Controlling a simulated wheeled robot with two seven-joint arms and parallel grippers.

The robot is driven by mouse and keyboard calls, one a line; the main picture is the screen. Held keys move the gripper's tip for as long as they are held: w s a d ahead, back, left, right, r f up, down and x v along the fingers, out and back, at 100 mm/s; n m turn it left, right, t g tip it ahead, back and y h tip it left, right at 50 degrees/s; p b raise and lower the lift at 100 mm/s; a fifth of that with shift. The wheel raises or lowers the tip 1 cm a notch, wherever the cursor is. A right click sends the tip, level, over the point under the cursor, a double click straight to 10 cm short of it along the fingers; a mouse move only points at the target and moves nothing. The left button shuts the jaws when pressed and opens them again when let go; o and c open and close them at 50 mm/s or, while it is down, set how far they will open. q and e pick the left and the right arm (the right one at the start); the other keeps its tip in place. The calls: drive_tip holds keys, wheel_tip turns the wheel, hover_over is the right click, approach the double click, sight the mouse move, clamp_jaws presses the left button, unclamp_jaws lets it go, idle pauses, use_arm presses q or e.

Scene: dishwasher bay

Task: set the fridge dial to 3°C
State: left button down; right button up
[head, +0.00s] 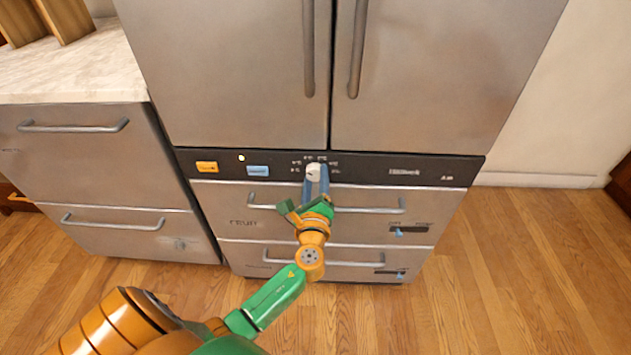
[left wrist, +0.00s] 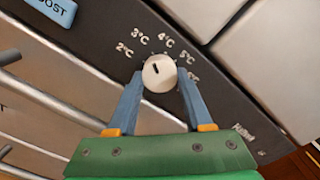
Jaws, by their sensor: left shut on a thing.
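The fridge dial (head: 314,169) is a round white knob on the dark control strip under the fridge doors. In the left wrist view the dial (left wrist: 160,76) has printed marks around it, with 2°C, 3°C, 4°C and 5°C readable and another partly hidden at the right. Its short dark pointer line slants up and to the left, roughly toward 3°C; I cannot tell the exact alignment. My left gripper (head: 317,183) is shut on the dial, with one blue finger on each side of it. My right gripper is out of view.
An orange button (head: 207,167) and a blue button (head: 258,171) sit left of the dial on the strip (head: 366,166). Drawers with bar handles (head: 384,209) lie below. A marble-topped counter (head: 75,62) stands at the left. The wooden floor (head: 520,270) at the right is clear.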

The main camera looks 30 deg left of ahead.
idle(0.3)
use_arm(q)
drive_tip(key=shift+c, duration=1.5)
unclamp_jaws()
drive_tip(key=v, duration=0.7)
